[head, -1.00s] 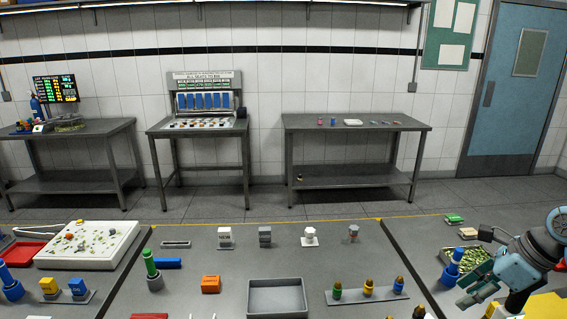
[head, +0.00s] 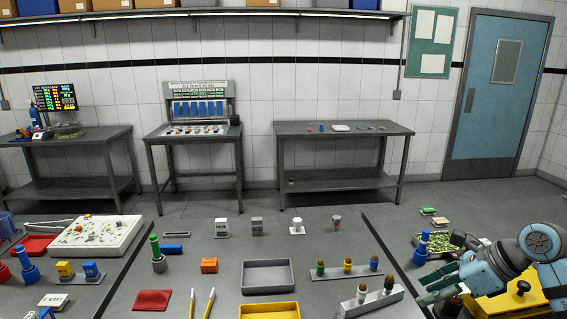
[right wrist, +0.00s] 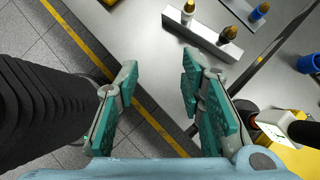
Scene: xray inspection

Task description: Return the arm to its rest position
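My right arm comes in from the right edge in the head view. Its teal-fingered gripper (head: 437,290) is over the right part of the near table, beside the blue-capped piece (head: 422,248). In the right wrist view, the fingers of this gripper (right wrist: 157,92) are spread wide apart with nothing between them. Floor and a yellow line show below the gap. My left arm and gripper are not in view.
A light rack (head: 370,300) with dark-tipped pieces stands left of the gripper. A yellow box (head: 515,300) lies under my right arm. A grey tray (head: 268,276) and orange block (head: 209,265) are further left. A green-filled tray (head: 440,243) sits behind the gripper.

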